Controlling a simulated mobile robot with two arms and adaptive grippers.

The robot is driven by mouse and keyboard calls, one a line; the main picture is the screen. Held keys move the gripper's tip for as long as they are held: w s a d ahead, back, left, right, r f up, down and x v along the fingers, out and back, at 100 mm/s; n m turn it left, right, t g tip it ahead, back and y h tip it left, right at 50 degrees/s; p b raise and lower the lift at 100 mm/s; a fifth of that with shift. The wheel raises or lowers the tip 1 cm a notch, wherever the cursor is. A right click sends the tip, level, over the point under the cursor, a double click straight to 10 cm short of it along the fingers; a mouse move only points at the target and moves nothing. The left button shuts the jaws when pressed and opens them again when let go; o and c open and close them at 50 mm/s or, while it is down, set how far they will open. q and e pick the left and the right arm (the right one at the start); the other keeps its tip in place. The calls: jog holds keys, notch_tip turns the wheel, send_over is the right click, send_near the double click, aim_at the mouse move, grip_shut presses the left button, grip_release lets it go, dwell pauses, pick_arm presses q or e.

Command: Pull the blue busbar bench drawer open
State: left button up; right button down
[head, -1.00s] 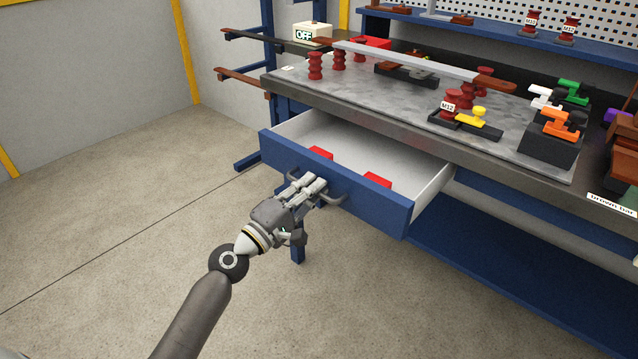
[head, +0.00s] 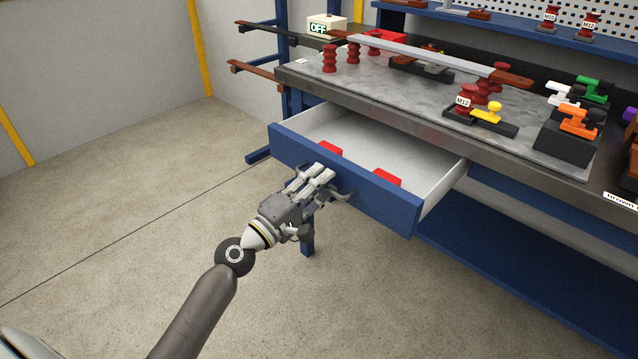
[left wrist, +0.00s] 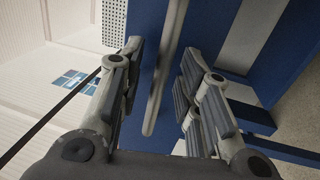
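The blue-fronted drawer (head: 385,203) stands pulled out from under the grey-topped bench (head: 560,172), with its pale inside showing. Two red blocks (head: 387,177) lie in it. A grey bar handle (head: 343,196) is on its front. My left gripper (head: 322,174) is at this handle. In the left wrist view the handle bar (left wrist: 165,75) runs between the two spread fingers (left wrist: 160,85), with a gap visible on each side. The left gripper looks open around the bar. Part of the handle is hidden by the fingers in the head view. My right gripper is not in view.
The benchtop holds red insulators (head: 329,58), a long bar (head: 420,60) and several coloured clamps (head: 579,122). Brown bars (head: 258,72) stick out at the left of the bench. A blue lower shelf (head: 520,265) is below. The floor (head: 110,215) at left is clear.

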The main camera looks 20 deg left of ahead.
pick_arm(q)
jog(key=v, duration=1.2)
dwell(0.3)
